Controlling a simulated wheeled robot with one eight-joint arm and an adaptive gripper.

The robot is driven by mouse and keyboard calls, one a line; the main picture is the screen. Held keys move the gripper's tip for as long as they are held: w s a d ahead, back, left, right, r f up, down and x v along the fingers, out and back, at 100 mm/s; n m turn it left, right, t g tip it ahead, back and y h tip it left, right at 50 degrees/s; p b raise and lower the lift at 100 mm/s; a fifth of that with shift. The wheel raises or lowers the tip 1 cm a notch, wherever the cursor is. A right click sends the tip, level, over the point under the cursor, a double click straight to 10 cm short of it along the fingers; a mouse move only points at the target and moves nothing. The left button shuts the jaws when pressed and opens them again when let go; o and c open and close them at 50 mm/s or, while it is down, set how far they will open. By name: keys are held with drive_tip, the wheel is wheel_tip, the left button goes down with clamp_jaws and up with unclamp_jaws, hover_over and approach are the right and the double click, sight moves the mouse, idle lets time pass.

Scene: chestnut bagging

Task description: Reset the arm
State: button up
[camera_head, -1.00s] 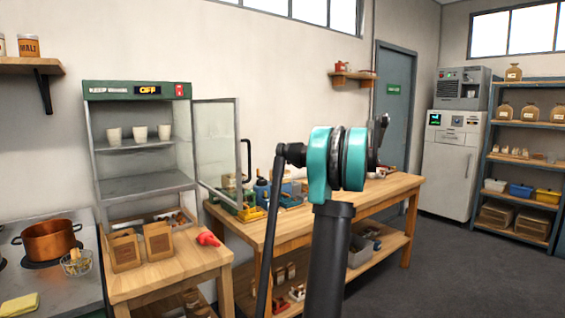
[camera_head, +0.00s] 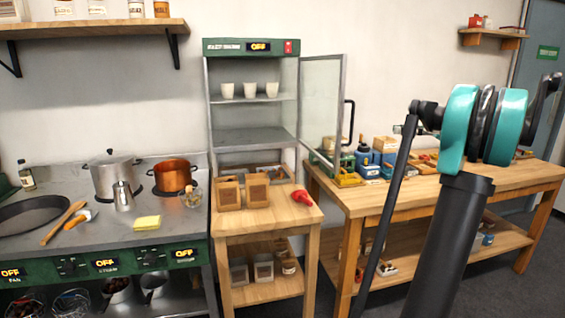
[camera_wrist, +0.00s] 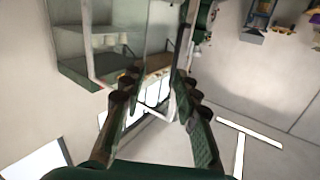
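My arm (camera_head: 485,125), black with teal joint rings, stands upright at the right of the head view, in front of the workbench. My gripper (camera_wrist: 157,85) shows in the wrist view with its two dark fingers apart and nothing visible between them. In the head view the arm's far end reaches the right edge, and the gripper's fingers cannot be made out.
The warming cabinet (camera_head: 208,110) has its glass door (camera_head: 321,105) swung open, with white cups inside. Paper bags and a red object (camera_head: 302,196) are on the small table (camera_head: 265,222). A stove (camera_head: 110,235) with pots is at left. A wooden workbench (camera_head: 400,195) with clutter stands behind my arm.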

drive_tip(key=s+a+f+m+g+h, duration=0.1)
drive_tip(key=s+a+f+m+h, duration=0.3)
drive_tip(key=a+f, duration=0.65)
drive_tip(key=s+a+f+m+g+h, duration=0.1)
drive_tip(key=s+a+f+m+h, duration=0.25)
drive_tip(key=a+f, duration=0.7)
drive_tip(key=s+d+f+m+h, duration=0.2)
drive_tip(key=s+f+m+h, duration=0.4)
drive_tip(key=s+f, duration=1.3)
drive_tip(key=f+h, duration=0.1)
drive_tip(key=h, duration=0.2)
drive_tip(key=shift+s+f+t, duration=0.25)
drive_tip(key=shift+f+t, duration=0.05)
drive_tip(key=shift+t, duration=0.1)
